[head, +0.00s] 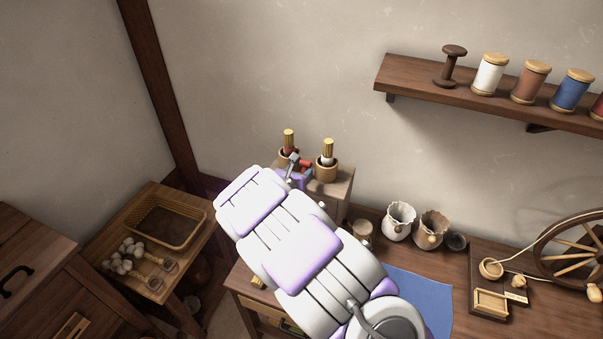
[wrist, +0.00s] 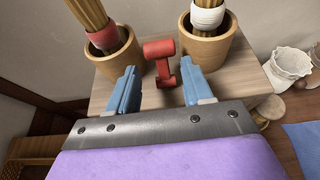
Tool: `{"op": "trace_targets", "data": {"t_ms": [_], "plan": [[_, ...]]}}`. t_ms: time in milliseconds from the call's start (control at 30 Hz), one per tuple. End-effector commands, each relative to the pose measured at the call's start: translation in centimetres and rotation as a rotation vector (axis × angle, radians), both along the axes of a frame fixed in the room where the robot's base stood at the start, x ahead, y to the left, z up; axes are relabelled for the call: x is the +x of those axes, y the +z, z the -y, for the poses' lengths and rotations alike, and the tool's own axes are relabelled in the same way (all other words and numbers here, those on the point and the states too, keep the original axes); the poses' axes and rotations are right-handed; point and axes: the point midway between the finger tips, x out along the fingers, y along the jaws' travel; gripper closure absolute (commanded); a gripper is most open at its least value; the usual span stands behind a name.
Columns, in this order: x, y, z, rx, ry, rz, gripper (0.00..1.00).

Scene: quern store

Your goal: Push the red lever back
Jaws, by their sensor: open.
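The red lever (wrist: 160,62) stands on a small wooden stand (wrist: 150,96) between two round pots in the wrist view. It has a wide red head on a narrow red stem. My gripper (wrist: 160,84) is open and empty, with one blue finger on each side of the lever's lower part. I cannot tell whether either finger touches it. In the head view the red lever (head: 305,165) shows just past my gripper (head: 293,167), partly hidden by it.
The left pot (wrist: 122,64) holds a bundle with a red band; the right pot (wrist: 207,49) holds one with a white band. Both stand close beside the lever. Two ruffled jars, one of them white (head: 398,222), stand to the right. A spool shelf (head: 420,92) hangs above.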

Motion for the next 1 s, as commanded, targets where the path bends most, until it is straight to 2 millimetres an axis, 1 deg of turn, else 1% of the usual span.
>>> {"op": "trace_targets", "data": {"t_ms": [33,200,333,567,900,1000], "plan": [[0.6,-0.6,0.3,0.002,-0.003,-0.003,0.5],[1.8,-1.1,0.7,-0.001,-0.001,-0.005,0.5],[2.1,-1.1,0.8,-0.001,0.0,-0.003,0.5],[2.1,-1.0,0.8,-0.001,0.0,-0.003,0.5],[2.1,-1.0,0.8,-0.002,0.001,-0.003,0.82],[2.1,-1.0,0.7,-0.002,0.001,-0.003,0.91]]}}
